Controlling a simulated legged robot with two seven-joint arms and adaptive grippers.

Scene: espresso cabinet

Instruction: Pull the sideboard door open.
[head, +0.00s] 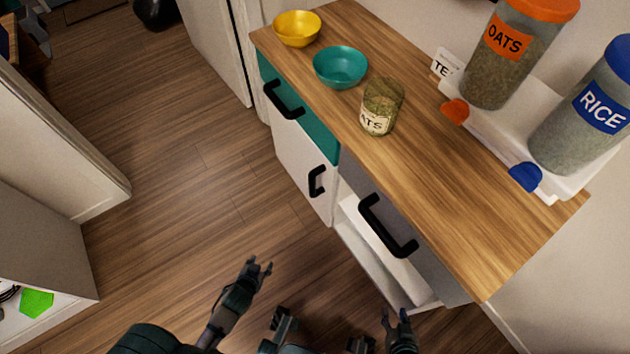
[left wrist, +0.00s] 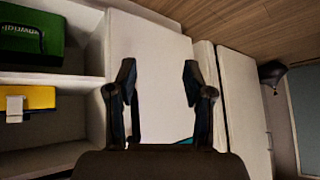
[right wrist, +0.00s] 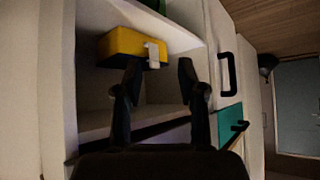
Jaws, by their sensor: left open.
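The sideboard (head: 430,160) has a wooden top and stands along the wall in the head view. Its white door (head: 295,170), with a black handle (head: 316,181), sits below a teal drawer front and looks closed. The door handle also shows in the right wrist view (right wrist: 228,76). My left gripper (head: 258,268) is open and empty, apart from the door, at the lower middle of the head view. In the left wrist view its fingers (left wrist: 158,78) stand before a pale panel. My right gripper (head: 397,316) is open and empty; its fingers (right wrist: 160,72) face the open compartment.
A grey drawer front with a black handle (head: 388,228) is above the open compartment (head: 385,250). A yellow box (right wrist: 125,48) lies inside. Bowls (head: 340,67), a jar (head: 382,106) and dispensers stand on top. Wooden floor (head: 190,190) is clear left of the sideboard.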

